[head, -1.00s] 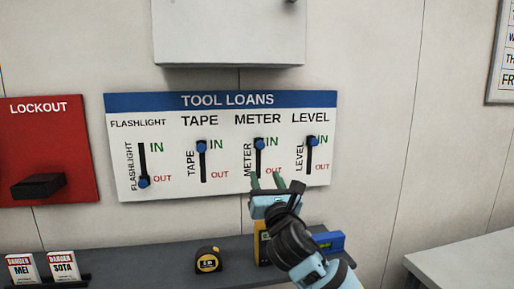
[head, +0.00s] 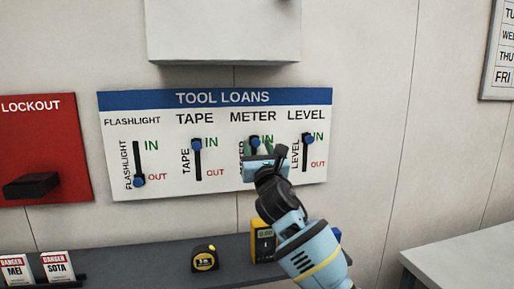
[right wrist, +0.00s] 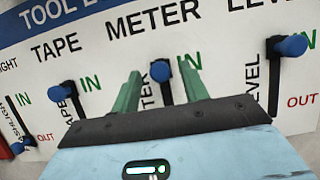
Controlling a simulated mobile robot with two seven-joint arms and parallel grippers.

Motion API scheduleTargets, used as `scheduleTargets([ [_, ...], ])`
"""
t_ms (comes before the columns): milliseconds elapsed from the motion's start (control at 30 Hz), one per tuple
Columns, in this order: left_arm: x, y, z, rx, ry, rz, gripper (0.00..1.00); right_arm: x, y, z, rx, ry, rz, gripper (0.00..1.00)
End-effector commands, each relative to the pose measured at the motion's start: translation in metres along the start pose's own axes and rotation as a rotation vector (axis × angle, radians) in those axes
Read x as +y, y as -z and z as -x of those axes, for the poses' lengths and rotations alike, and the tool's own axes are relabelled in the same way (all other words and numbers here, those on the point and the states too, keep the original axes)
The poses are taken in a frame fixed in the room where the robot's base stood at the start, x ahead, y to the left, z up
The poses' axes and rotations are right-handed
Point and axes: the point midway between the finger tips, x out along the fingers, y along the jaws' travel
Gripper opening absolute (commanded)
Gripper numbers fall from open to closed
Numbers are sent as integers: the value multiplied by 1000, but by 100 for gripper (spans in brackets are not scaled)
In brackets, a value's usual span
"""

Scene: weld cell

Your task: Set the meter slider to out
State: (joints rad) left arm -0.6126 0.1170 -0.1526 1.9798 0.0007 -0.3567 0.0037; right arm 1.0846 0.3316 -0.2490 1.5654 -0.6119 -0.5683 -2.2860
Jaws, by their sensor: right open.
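The tool loans board (head: 225,180) hangs on the wall with several vertical sliders. The meter slider's blue knob (head: 256,141) is at the top of its slot, by the green IN; it also shows in the right wrist view (right wrist: 160,71). My right gripper (head: 259,147) is open in front of the meter column, covering the lower slot and the OUT label. In the right wrist view its green fingers stand on either side of the meter knob, apart from it in the picture. How deep they reach is hard to tell. My left gripper is not in view.
The tape knob (head: 196,144) and level knob (head: 307,138) are up at IN; the flashlight knob (head: 138,182) is down at OUT. A grey cabinet (head: 225,30) is above. Below, a dark shelf (head: 150,262) bears a tape measure (head: 204,257) and yellow meter (head: 262,242).

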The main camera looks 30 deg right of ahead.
Motion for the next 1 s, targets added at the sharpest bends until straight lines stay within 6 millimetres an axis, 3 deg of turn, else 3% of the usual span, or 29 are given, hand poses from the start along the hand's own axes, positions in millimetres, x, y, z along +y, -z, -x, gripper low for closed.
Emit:
scheduleTargets([
  [433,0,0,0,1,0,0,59,0,0,-9,0,-1,0,44],
  [767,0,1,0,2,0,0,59,0,0,-9,0,-1,0,3],
  [1000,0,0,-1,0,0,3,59,0,2,-8,1,-1,1,0],
])
